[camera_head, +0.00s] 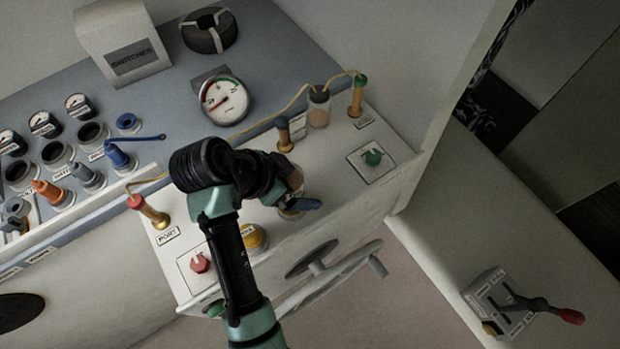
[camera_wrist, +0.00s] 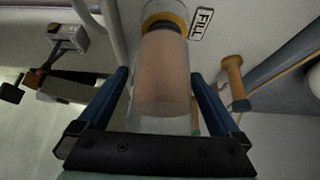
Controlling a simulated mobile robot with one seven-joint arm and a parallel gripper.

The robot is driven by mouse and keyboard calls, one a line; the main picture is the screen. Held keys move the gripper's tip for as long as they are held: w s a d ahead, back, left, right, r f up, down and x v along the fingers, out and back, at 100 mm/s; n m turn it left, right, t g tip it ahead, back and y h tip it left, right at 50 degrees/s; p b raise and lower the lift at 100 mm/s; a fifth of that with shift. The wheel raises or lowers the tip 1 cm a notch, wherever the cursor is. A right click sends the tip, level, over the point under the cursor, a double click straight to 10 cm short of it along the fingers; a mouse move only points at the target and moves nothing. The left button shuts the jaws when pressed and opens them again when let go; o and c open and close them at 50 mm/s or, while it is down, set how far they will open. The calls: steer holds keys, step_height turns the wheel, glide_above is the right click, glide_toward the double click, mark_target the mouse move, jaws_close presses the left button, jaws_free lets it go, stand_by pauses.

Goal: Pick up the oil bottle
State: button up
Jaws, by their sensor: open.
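The oil bottle (camera_wrist: 163,85), a clear cylinder with pale brownish contents, is between the fingers in the wrist view. Its far end meets a yellow ring and dark collar beside a FILL label (camera_wrist: 202,23). My gripper (camera_wrist: 160,74) is open, with one blue finger on each side of the bottle. I cannot tell whether either finger touches it. In the head view my gripper (camera_head: 299,203) is over the white console, and the bottle (camera_head: 295,179) is mostly hidden by my wrist and fingers.
A clear jar (camera_head: 318,108) and brass posts (camera_head: 284,134) joined by a yellow cord stand behind my gripper. A grey wheel (camera_head: 312,258) projects from the console front.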

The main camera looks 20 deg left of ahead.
steer(key=shift+w+d+f, duration=0.15)
steer(key=shift+w+f, duration=0.05)
steer(key=shift+f, duration=0.1)
steer(key=shift+s+a+r, duration=0.15)
steer(key=shift+s+a, duration=0.1)
steer(key=shift+s, duration=0.05)
steer(key=shift+c, duration=1.6)
steer(key=shift+w+d, duration=0.1)
steer(key=c, duration=0.7)
jaws_close()
